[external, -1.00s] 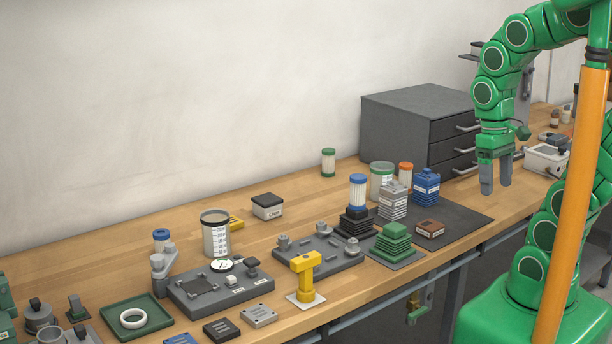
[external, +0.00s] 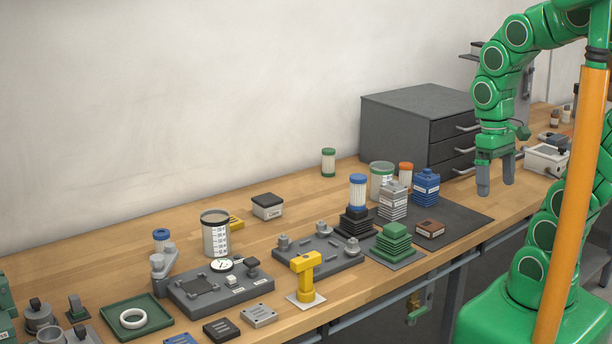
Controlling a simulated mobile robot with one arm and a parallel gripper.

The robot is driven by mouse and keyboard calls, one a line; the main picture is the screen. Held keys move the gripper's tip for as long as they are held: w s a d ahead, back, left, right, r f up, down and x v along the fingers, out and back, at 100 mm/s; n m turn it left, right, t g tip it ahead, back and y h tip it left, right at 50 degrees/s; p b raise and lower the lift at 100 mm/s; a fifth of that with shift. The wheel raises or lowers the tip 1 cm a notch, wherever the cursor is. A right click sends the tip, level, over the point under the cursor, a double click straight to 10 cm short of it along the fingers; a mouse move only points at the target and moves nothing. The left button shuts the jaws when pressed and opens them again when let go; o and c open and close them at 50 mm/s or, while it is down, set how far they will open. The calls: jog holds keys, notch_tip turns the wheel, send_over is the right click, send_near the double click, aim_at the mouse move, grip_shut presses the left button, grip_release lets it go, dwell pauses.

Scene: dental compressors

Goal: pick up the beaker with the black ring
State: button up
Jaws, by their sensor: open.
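A clear beaker with a dark ring at its rim and a white marked label (external: 215,236) stands upright on the wooden bench, left of centre, behind a grey fixture plate. I take it as the beaker with the black ring. A similar beaker with a green ring (external: 381,181) stands farther right, near the drawer cabinet. My gripper (external: 496,190) is at the right, pointing down with its two grey fingers apart and nothing between them. It is far to the right of the dark-ringed beaker, in front of the drawer cabinet.
A grey drawer cabinet (external: 420,128) stands at the back. Between gripper and beaker are stacked blocks (external: 393,242), a blue-capped jar (external: 358,192), a grey fixture plate (external: 318,254) and a yellow tool (external: 305,275). A black-lidded box (external: 267,206) stands right of the beaker.

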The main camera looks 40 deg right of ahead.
jog(key=w+a+r+m+y, duration=0.1)
jog(key=w+a+y, duration=0.2)
jog(key=w+a, duration=0.55)
jog(key=w+a+r+m+y, duration=0.15)
jog(key=w+a+y, duration=0.35)
jog(key=a, duration=0.7)
jog(key=m+t+y, duration=0.2)
jog(key=m+y, duration=0.3)
jog(key=m, duration=0.5)
send_over(228, 214)
jog(key=s+d, duration=0.5)
jog(key=s, duration=0.6)
notch_tip(228, 214, down, 4)
jog(key=shift+w+a+f+m+t, duration=0.5)
jog(key=shift+w+f+m, duration=0.8)
jog(key=shift+w+f, duration=0.65)
jog(key=shift+w+a+f+m+t, duration=0.35)
jog(key=shift+w+a+f+m, duration=0.25)
jog(key=shift+w+f+m, duration=1.05)
jog(key=shift+w+a+f+m+t, duration=0.5)
jog(key=shift+w+f+m, duration=0.5)
jog(key=shift+w+f, duration=1.25)
jog(key=x, duration=0.3)
jog(key=shift+s+f, duration=0.2)
jog(key=shift+f, duration=0.1)
jog(key=shift+x, duration=1.1)
jog(key=shift+w+r, duration=0.1)
jog(key=shift+c, duration=0.5)
